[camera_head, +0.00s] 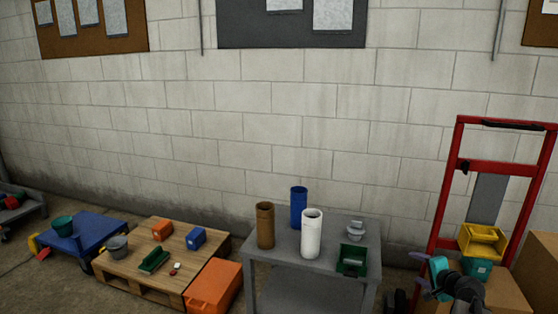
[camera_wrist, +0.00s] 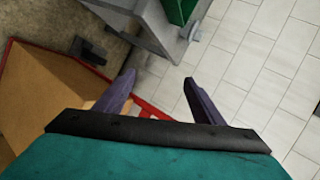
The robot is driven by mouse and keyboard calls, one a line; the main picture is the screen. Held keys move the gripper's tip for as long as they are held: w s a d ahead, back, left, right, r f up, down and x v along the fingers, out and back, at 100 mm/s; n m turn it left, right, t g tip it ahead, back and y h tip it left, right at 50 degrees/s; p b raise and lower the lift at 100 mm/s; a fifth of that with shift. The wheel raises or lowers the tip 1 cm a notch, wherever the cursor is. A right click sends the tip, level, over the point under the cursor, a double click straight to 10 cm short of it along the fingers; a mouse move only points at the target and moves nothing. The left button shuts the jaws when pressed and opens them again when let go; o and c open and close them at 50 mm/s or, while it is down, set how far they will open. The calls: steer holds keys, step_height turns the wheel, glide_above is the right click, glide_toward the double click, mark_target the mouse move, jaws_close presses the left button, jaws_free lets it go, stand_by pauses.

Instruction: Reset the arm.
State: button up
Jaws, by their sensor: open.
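My gripper (camera_head: 421,270) is at the lower right of the head view, with a teal body and purple fingers. It is in front of the red hand truck (camera_head: 452,190) and to the right of the grey table (camera_head: 310,262). In the wrist view its two fingers (camera_wrist: 160,84) stand well apart, with nothing held between them. Behind them show the pale block wall and a strip of red frame. The teal part at the bottom hides what lies below.
The table holds brown (camera_head: 265,226), blue (camera_head: 299,208) and white (camera_head: 311,234) cylinders, a grey part (camera_head: 356,230) and a green bin (camera_head: 352,260). A yellow bin (camera_head: 482,240) and cardboard boxes (camera_head: 541,262) are close by my gripper. A pallet (camera_head: 140,268) and orange crate (camera_head: 214,285) stand left.

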steer(key=s+a+f+n+g+y, duration=0.1)
steer(key=s+a+f+n+g, duration=0.15)
steer(key=a+f, duration=0.7)
steer(key=s+a+f+n+g+y, duration=0.2)
steer(key=a+f+g, duration=0.1)
steer(key=a+f, duration=0.6)
steer(key=s+a+f+n+g, duration=0.5)
steer(key=s+a+f, duration=0.8)
steer(key=f, duration=0.2)
steer(key=s+a+f+n+g+h, duration=0.1)
steer(key=s+a+f+n+g, duration=0.15)
steer(key=s, duration=0.55)
steer(key=s+a+f+n+g+h, duration=0.1)
steer(key=s+f+n+g, duration=0.1)
steer(key=s+f, duration=0.35)
steer(key=s+a+f+n+g+h, duration=0.1)
steer(key=s+a+f+n+g, duration=0.1)
steer(key=s, duration=0.7)
step_height(320, 180, up, 15)
steer(key=s+p, duration=0.1)
steer(key=p, duration=1.2)
steer(key=shift+a+f+g+p, duration=0.2)
steer(key=shift+g+p, duration=0.1)
steer(key=shift+g, duration=0.1)
